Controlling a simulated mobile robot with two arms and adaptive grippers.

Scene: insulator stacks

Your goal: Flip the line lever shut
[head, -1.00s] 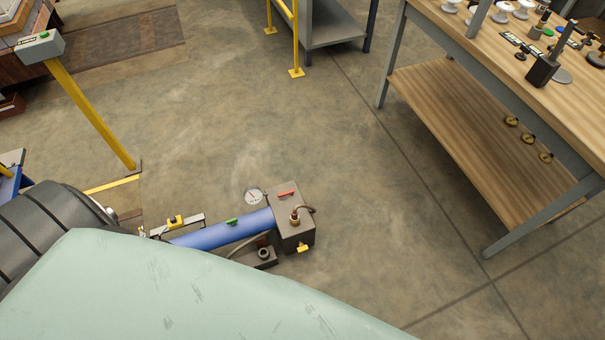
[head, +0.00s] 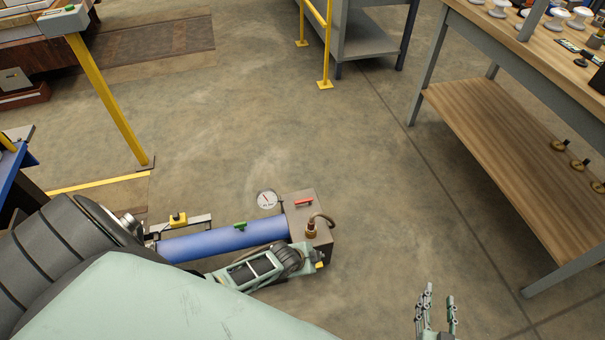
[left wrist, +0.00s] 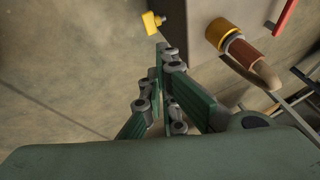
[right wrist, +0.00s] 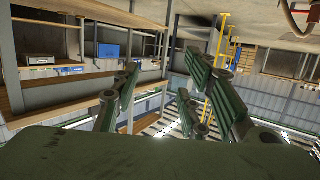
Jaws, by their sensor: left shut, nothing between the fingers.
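A grey box (head: 325,236) caps the end of a blue cylinder (head: 222,241) low on the floor. A small yellow lever (head: 320,265) sticks out at its lower side; it also shows in the left wrist view (left wrist: 152,23). A red handle (head: 303,202) lies on the top of the box. I cannot tell for sure which is the line lever. My left gripper (head: 313,257) is shut and empty beside the box; in the left wrist view its fingertips (left wrist: 165,52) are just below the yellow lever, contact unclear. My right gripper (head: 437,296) is open and empty, off to the right.
A brass fitting with a hose (head: 311,229) rises from the box, and a gauge (head: 267,200) stands behind. A wooden workbench (head: 500,130) with a lower shelf is at right. A yellow post (head: 108,95) stands at left. The middle floor is clear.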

